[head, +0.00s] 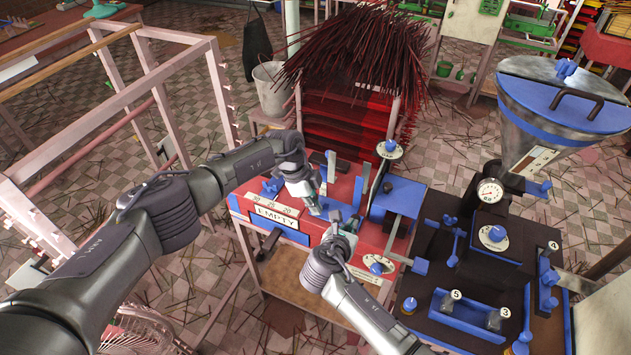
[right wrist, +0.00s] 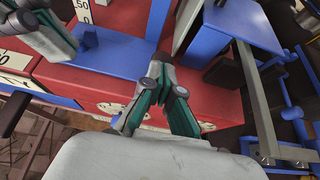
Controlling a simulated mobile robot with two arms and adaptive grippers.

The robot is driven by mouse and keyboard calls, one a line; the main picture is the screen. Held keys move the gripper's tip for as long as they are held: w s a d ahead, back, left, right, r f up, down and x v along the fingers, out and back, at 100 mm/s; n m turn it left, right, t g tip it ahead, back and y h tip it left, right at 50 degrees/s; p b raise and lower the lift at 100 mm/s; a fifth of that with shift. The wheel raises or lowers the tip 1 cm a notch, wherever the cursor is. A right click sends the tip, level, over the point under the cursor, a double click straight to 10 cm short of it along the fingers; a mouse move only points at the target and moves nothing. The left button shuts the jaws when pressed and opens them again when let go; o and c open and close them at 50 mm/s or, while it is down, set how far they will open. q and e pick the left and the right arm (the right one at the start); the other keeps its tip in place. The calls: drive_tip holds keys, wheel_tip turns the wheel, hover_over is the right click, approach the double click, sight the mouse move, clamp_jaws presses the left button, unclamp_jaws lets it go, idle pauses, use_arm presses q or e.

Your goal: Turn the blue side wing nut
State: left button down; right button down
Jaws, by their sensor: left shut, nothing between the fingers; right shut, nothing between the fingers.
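Several small blue fittings could be the side wing nut, and I cannot tell for sure which one is. One blue winged piece (head: 538,187) sticks out beside the hopper's lower end at the right. Another blue winged piece (head: 271,187) stands at the left end of the red machine (head: 343,196). My left gripper (head: 316,207) is shut and empty, pointing down over the red machine. My right gripper (head: 345,222) is shut and empty just right of it, above the machine's front. In the right wrist view, its green-padded fingers (right wrist: 160,100) show before the red body.
A steel hopper (head: 522,110) with a blue lid and a black machine with a gauge (head: 490,190) stand at the right. A rack of dark red sticks (head: 355,55) is behind. A pink wooden frame (head: 140,50) stands at the left.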

use_arm(q)
drive_tip(key=shift+s+a, duration=0.1)
drive_tip(key=shift+s, duration=0.4)
wheel_tip(320, 180, up, 10)
drive_tip(key=w, duration=0.1)
drive_tip(key=shift+w+f, duration=0.25)
drive_tip(key=shift+w, duration=0.15)
drive_tip(key=shift+d, duration=0.2)
drive_tip(key=v, duration=1.2)
drive_tip(key=shift+r, duration=0.1)
